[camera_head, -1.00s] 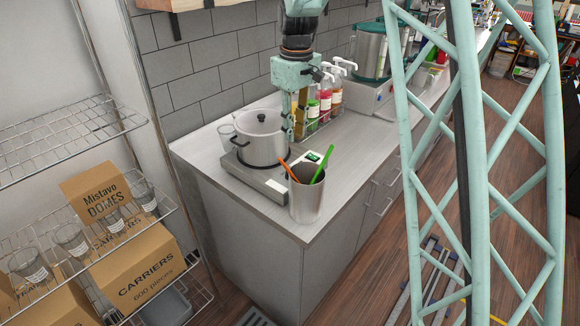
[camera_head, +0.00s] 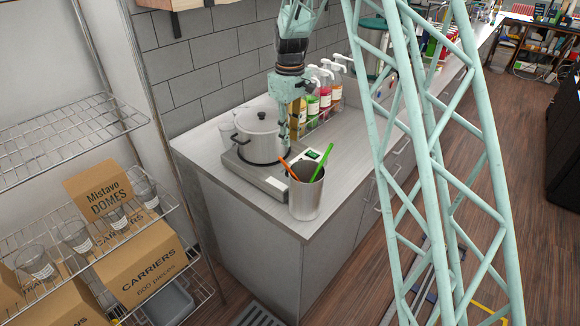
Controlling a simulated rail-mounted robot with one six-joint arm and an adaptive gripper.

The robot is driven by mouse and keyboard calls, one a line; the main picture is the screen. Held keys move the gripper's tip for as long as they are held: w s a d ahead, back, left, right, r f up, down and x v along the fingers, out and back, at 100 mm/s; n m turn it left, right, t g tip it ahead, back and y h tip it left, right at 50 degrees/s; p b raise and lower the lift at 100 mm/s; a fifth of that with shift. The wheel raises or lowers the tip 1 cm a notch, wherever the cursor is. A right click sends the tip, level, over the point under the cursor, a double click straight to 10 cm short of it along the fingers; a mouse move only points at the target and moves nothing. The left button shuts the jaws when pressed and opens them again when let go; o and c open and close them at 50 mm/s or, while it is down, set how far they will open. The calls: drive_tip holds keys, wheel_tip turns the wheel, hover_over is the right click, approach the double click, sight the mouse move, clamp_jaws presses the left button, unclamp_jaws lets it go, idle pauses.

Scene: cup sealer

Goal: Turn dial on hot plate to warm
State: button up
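The dial is not clearly visible; the metal cup in front hides part of the hot plate's front. My gripper (camera_head: 286,150) points down at the right side of the pot, close above the hot plate. Its fingertips are too small and overlapped to show whether they are open or touching anything.
A metal cup (camera_head: 305,203) with an orange and a green utensil stands at the counter's front edge, close to my gripper. Several pump bottles (camera_head: 325,98) stand behind. The counter (camera_head: 345,153) right of the hot plate is bare.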

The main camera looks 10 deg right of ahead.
drive_tip(key=shift+f, duration=0.1)
drive_tip(key=shift+f+p, duration=0.9)
drive_tip(key=shift+f, duration=5.9)
drive_tip(key=shift+c, duration=0.3)
clamp_jaws()
